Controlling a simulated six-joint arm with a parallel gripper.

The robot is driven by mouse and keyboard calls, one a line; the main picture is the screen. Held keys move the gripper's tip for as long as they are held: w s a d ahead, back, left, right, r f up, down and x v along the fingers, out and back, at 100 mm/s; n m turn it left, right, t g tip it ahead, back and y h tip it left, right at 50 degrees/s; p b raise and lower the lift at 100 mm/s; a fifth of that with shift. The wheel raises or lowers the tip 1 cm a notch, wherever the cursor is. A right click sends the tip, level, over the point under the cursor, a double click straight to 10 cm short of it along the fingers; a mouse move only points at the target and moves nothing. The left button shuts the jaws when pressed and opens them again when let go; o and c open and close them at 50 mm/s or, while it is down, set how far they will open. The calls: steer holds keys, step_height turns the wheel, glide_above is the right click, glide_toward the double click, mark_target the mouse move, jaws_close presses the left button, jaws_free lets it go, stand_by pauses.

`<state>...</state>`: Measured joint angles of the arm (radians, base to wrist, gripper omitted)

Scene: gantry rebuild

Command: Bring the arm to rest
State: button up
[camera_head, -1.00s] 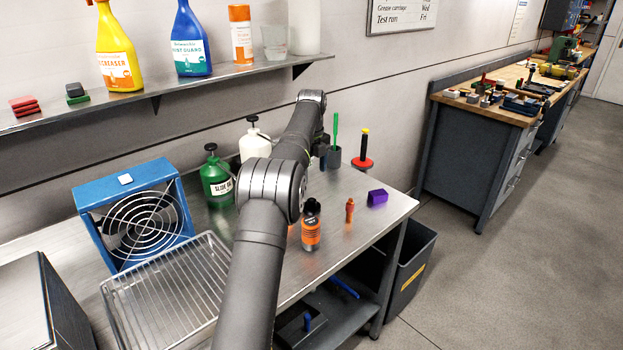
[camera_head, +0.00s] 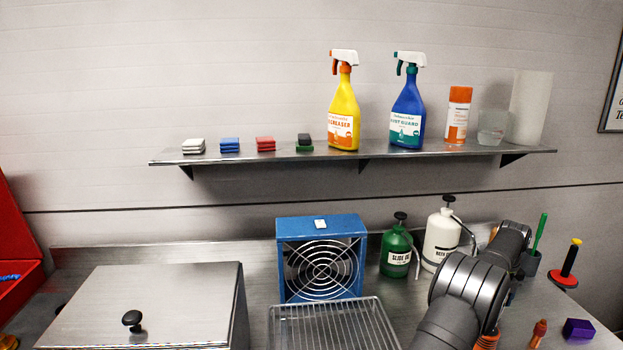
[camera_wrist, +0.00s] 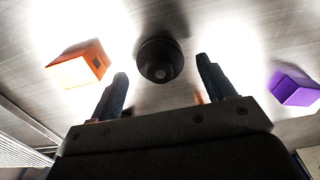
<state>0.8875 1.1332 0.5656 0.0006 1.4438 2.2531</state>
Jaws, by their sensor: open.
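My gripper (camera_wrist: 162,76) is open in the wrist view, its two dark fingers apart over the metal bench. A dark round object (camera_wrist: 160,60) shows beyond and between the fingertips; I cannot tell whether anything touches it. In the head view my arm reaches over the right part of the bench, and my gripper is hidden there.
An orange block (camera_wrist: 80,64) lies left of the fingers and a purple block (camera_wrist: 293,86) right. A wire tray (camera_head: 335,325), blue fan (camera_head: 283,228), green bottle (camera_head: 398,240) and white bottle (camera_head: 441,237) stand left of my arm. A shelf (camera_head: 270,154) runs above.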

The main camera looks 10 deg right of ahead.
steer(key=shift+f, duration=0.95)
steer(key=shift+r, duration=2)
